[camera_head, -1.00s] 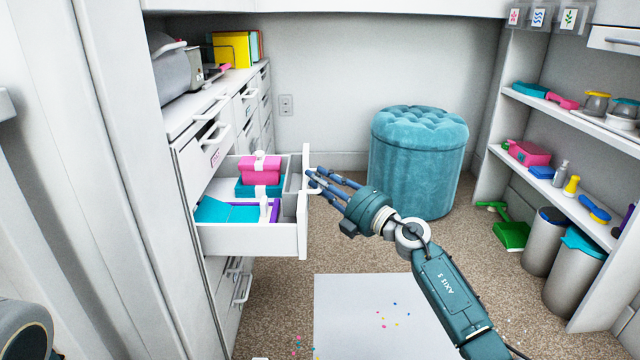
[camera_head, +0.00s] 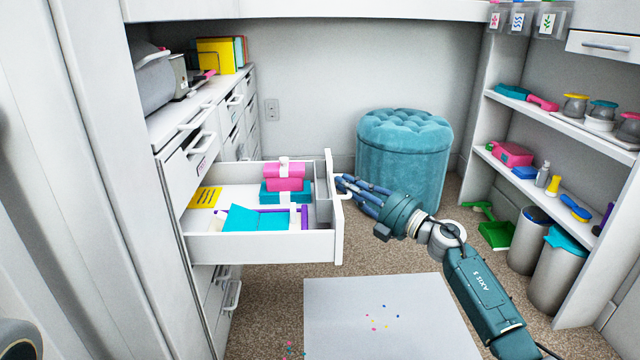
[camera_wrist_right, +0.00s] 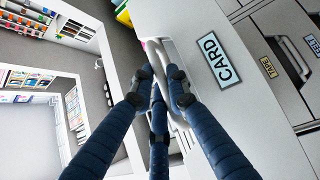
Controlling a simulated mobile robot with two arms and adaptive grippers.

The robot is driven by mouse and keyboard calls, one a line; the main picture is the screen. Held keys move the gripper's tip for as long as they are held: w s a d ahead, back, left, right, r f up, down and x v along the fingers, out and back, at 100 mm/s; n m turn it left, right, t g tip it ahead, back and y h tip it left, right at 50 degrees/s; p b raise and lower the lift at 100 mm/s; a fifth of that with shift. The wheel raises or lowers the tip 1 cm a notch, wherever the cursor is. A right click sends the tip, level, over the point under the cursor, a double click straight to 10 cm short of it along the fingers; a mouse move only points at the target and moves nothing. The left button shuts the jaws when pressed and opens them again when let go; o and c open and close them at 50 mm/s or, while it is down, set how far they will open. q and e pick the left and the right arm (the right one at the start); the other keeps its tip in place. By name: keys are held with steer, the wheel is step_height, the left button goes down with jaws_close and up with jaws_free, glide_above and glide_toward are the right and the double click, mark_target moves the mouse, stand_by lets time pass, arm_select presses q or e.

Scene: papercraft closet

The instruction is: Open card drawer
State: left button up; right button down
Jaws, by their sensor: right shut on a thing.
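The card drawer (camera_head: 262,246) stands well out from the white cabinet on the left. Inside it are pink and teal boxes (camera_head: 284,182), teal card sheets (camera_head: 255,217) and a yellow piece (camera_head: 204,197). In the right wrist view its front (camera_wrist_right: 187,20) bears a label reading CARD. My right gripper (camera_head: 346,187) is at the drawer front, its blue fingers shut on the drawer's handle (camera_wrist_right: 185,95). The fingers also show in the wrist view (camera_wrist_right: 160,88), partly covering the handle. My left gripper is not in view.
A teal tufted stool (camera_head: 403,150) stands behind my right gripper. Shelves with tools (camera_head: 560,130) and bins (camera_head: 553,280) line the right side. A pale mat (camera_head: 390,315) with small scraps lies on the carpet.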

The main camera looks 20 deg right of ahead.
steer(key=shift+s+d+f, duration=0.1)
steer(key=shift+s+d, duration=0.1)
steer(key=shift+d, duration=0.4)
steer(key=shift+s+d+f, duration=0.1)
steer(key=shift+s+d, duration=0.1)
steer(key=shift+d, duration=0.35)
steer(key=c, duration=1.9)
jaws_free()
steer(key=shift+r, duration=0.1)
steer(key=shift+c, duration=0.2)
steer(key=v, duration=1.2)
steer(key=shift+d, duration=0.1)
